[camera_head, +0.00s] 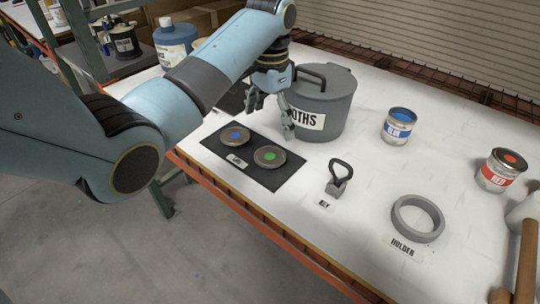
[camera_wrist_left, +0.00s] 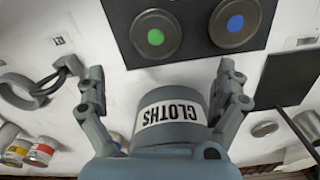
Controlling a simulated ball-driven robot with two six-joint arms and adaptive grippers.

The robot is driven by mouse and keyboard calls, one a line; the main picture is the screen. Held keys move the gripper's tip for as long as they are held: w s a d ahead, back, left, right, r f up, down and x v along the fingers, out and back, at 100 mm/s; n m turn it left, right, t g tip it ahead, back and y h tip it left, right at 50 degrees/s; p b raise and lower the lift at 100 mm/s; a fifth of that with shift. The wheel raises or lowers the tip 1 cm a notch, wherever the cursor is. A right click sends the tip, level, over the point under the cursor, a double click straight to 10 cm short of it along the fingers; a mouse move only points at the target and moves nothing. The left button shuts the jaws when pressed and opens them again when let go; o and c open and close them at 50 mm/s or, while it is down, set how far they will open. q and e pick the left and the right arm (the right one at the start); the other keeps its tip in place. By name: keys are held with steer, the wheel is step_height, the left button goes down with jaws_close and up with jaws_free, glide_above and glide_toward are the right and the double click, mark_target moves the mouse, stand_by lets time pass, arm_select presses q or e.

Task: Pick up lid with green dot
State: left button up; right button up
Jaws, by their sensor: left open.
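The lid with a green dot (camera_head: 270,156) lies flat on a black mat (camera_head: 264,181) on the table. It also shows in the left wrist view (camera_wrist_left: 165,51). A similar lid with a blue dot (camera_head: 235,136) lies beside it on the left in the head view. My left gripper (camera_head: 270,118) is open and empty. It is above the table, behind the mat and in front of the grey cloths bucket. In the left wrist view its fingers (camera_wrist_left: 160,83) are spread apart, with the green-dot lid beyond them. My right gripper is not in view.
The grey bucket labelled CLOTHS (camera_head: 326,105) stands close behind my left gripper. A key tool (camera_head: 339,180), a grey ring holder (camera_head: 418,218), a blue can (camera_head: 398,127) and a red can (camera_head: 502,170) stand to the right. White table surface is clear between them.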

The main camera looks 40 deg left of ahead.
mark_target(270, 156)
arm_select(q)
step_height(270, 156, down, 4)
steer(key=shift+s+r, duration=0.1)
steer(key=shift+s+d+f+p, duration=0.1)
steer(key=shift+f+p, duration=0.05)
steer(key=shift+f, duration=0.75)
steer(key=shift+s+d+f+p, duration=0.1)
steer(key=shift+s+f+p, duration=0.1)
steer(key=shift+f, duration=0.75)
steer(key=shift+s+f+p, duration=0.1)
steer(key=shift+f+p, duration=0.05)
steer(key=shift+f, duration=0.75)
steer(key=c, duration=0.9)
